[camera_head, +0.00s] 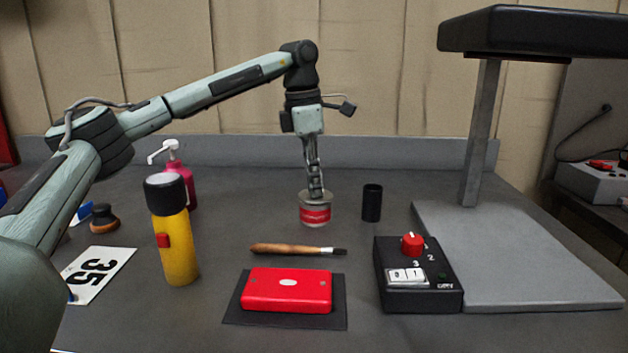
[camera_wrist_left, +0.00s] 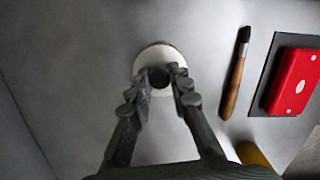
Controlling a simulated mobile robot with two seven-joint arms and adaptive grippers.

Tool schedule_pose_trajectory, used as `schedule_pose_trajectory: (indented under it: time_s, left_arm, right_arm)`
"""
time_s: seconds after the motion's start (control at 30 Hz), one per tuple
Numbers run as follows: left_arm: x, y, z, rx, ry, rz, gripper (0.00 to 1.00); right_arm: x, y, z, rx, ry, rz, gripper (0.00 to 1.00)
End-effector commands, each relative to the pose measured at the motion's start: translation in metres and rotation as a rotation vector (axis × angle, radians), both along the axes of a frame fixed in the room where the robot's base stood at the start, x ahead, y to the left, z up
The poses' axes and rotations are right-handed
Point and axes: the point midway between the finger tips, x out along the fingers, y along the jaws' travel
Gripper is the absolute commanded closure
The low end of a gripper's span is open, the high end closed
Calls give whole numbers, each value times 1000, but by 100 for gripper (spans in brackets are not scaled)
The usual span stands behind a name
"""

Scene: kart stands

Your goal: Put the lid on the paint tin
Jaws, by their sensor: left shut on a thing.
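The paint tin (camera_head: 315,215), small and grey with a red label, stands upright on the grey table in the middle of the head view. My left gripper (camera_head: 316,192) points straight down at its top. In the left wrist view the pale round lid (camera_wrist_left: 150,55) has a dark knob (camera_wrist_left: 158,77) at its centre. The left gripper (camera_wrist_left: 160,80) is shut on this knob, one fingertip on each side. The lid is at the top of the tin, but I cannot tell whether it is fully seated. My right gripper is out of view.
A paintbrush (camera_head: 298,249) and a red case (camera_head: 287,289) on a dark mat lie in front of the tin. A black cylinder (camera_head: 372,203) stands to the right, a yellow torch (camera_head: 174,230) and pink pump bottle (camera_head: 178,176) to the left. A control box (camera_head: 417,274) is front right.

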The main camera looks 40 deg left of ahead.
Motion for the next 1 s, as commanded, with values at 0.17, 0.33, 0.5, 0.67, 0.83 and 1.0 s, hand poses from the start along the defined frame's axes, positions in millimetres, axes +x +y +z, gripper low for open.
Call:
schedule_pose_trajectory:
  time_s: [0.17,0.33,0.5,0.67,0.83,1.0]
  left_arm:
    - [0,0,-2,0,1,0,100]
    - [0,0,-2,0,0,0,100]
    - [0,0,-2,0,1,0,100]
    - [0,0,-2,-1,1,0,100]
    - [0,0,-2,-1,1,0,100]
    - [0,0,-2,-1,1,0,66]
  right_arm:
    - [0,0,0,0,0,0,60]
    - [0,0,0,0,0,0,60]
    - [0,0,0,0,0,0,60]
    - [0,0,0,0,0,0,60]
    - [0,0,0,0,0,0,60]
    - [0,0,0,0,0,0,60]
